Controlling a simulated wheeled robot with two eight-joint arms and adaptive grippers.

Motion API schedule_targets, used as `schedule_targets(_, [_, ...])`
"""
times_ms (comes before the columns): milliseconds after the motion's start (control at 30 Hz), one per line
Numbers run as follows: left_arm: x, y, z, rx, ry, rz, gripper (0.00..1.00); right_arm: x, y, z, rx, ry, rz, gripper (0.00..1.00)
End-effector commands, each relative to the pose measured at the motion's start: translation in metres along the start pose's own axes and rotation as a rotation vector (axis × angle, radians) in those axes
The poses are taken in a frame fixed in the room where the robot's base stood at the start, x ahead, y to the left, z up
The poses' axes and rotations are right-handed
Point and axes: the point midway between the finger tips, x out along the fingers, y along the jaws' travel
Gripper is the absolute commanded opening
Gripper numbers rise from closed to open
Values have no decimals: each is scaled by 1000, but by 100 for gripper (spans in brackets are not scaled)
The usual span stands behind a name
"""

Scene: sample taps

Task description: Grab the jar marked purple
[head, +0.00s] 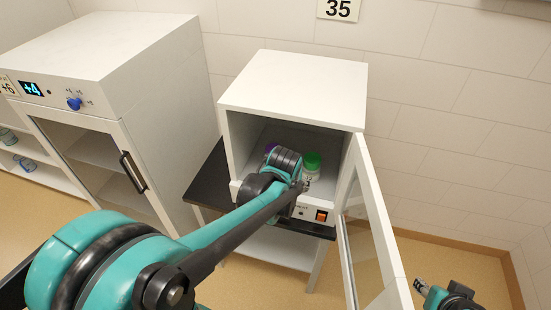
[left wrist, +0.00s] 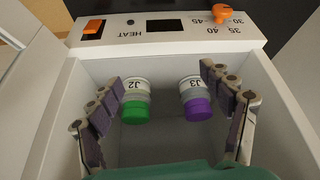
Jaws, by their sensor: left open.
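The jar marked purple is a white jar with a purple lid, labelled J3 (left wrist: 195,99), inside the open white heating cabinet (head: 295,85). In the head view only part of its purple lid (head: 270,148) shows behind my left arm. A white jar with a green lid, labelled J2 (left wrist: 135,102), stands beside it and also shows in the head view (head: 312,164). My left gripper (left wrist: 160,80) is open at the cabinet's mouth, fingers spread on either side of both jars, with nothing held. My right gripper (head: 420,287) is at the lower right of the head view, its jaws unclear.
The cabinet's glass door (head: 372,225) stands open to the right, between my two arms. The cabinet front has an orange switch (left wrist: 93,29) and an orange knob (left wrist: 222,13). A larger white cabinet (head: 95,75) with a closed glass door stands to the left.

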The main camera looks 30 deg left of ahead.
Motion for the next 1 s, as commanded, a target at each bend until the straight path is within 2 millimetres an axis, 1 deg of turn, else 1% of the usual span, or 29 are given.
schedule_targets(33, [16, -3, -11, -38, -13, -21, 80, -4, 0, -3, 0, 0, 0, 40])
schedule_targets(100, [37, -10, -20, -89, -27, -51, 80, -6, 0, -4, 0, 0, 0, 40])
schedule_targets(200, [64, -17, -28, -151, -43, -86, 80, -8, 0, -6, 0, 0, 0, 40])
schedule_targets(300, [83, -24, -31, -192, -53, -110, 80, -10, 0, -7, 0, 0, 0, 40])
schedule_targets(467, [99, -30, -36, -223, -60, -128, 80, -10, 0, -7, 0, 0, 0, 40])
schedule_targets(800, [125, -44, -85, -224, -60, -129, 80, -3, 0, -2, 0, 0, 0, 40])
schedule_targets(1000, [129, -47, -97, -224, -60, -128, 80, -2, 0, -1, 0, 0, 0, 40])
